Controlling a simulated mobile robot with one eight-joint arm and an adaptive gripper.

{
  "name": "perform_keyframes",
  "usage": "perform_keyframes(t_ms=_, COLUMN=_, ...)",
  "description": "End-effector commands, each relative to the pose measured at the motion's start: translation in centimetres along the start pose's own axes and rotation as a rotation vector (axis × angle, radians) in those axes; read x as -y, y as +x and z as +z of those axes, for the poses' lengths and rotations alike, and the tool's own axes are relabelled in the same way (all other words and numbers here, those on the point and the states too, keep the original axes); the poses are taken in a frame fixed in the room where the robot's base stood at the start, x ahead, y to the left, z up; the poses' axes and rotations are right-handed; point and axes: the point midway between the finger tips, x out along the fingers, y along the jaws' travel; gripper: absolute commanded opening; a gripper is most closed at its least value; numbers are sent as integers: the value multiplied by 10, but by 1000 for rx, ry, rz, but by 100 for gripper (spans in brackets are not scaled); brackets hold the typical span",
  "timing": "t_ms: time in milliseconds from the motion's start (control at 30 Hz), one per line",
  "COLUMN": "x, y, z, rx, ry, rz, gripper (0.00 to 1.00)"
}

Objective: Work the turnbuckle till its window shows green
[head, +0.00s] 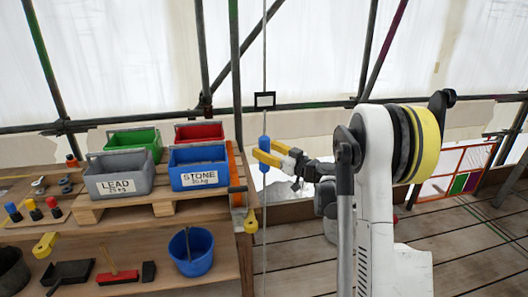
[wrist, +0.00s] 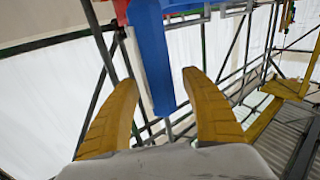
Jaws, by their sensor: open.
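The turnbuckle's blue body (head: 264,144) hangs upright on a thin vertical cable in the head view. A small black-framed plate (head: 265,100) is on the cable above it. The plate's middle looks pale, and I see no green there. My gripper (head: 269,151) has yellow fingers and is at the blue body's height, right beside it. In the wrist view, my gripper (wrist: 157,76) is open, with the blue body (wrist: 152,55) between or just beyond its fingers. I cannot tell if they touch it. The window's colour is not readable in the wrist view.
A wooden bench on the left holds a grey LEAD bin (head: 118,175), a blue STONE bin (head: 198,168), a green bin (head: 133,140) and a red bin (head: 199,132). A blue bucket (head: 190,251) stands on the lower shelf. Scaffold poles and white sheeting are behind; plank floor on the right is mostly clear.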

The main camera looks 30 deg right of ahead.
Motion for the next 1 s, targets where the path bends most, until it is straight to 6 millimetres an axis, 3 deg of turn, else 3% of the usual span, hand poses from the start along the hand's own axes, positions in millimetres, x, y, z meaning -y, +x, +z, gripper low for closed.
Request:
perform_keyframes(t_ms=367, x=0, y=7, z=0, rx=0, ry=0, rz=1, gripper=53)
perform_keyframes(t_ms=533, x=0, y=6, z=0, rx=0, ry=0, rz=1, gripper=1)
perform_keyframes(t_ms=1000, x=0, y=6, z=0, rx=1, ry=0, rz=-41, gripper=1)
